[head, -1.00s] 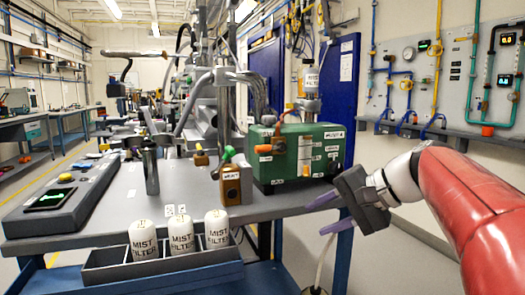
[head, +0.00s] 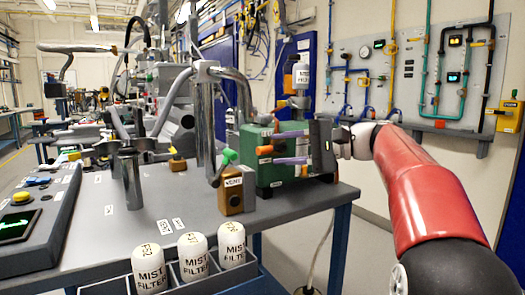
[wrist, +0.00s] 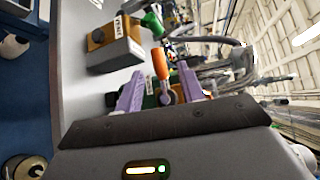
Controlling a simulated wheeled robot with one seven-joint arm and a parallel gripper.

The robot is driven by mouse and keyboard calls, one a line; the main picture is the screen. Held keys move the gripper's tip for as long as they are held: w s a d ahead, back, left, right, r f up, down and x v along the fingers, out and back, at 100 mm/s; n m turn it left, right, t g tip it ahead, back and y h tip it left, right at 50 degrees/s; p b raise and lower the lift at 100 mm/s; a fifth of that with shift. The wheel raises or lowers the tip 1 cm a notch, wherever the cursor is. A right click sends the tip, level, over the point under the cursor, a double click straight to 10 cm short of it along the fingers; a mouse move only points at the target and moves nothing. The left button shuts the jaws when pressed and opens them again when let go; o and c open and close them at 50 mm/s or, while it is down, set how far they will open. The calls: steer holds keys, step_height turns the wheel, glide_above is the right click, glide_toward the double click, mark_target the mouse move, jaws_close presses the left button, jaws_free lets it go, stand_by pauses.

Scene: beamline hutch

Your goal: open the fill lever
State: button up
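The green box (head: 290,178) stands at the right end of the bench in the head view. An orange-handled lever (head: 264,150) shows at its front, and I take this as the fill lever; its label is too small to read. In the wrist view the orange handle (wrist: 159,60) lies between my purple fingers. My gripper (head: 273,148) is open in front of the green box, one finger above the handle and one below. The wrist view shows my gripper (wrist: 159,72) with gaps on both sides of the handle, so I see no contact.
A brown block (head: 235,193) labelled VENT, with a green lever (head: 223,163), stands close left of the green box. Mist filters (head: 191,256) stand in a grey tray at the bench's front edge. Metal posts rise behind the VENT block.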

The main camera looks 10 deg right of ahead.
mark_target(268, 150)
steer(key=shift+x, duration=1.95)
jaws_close()
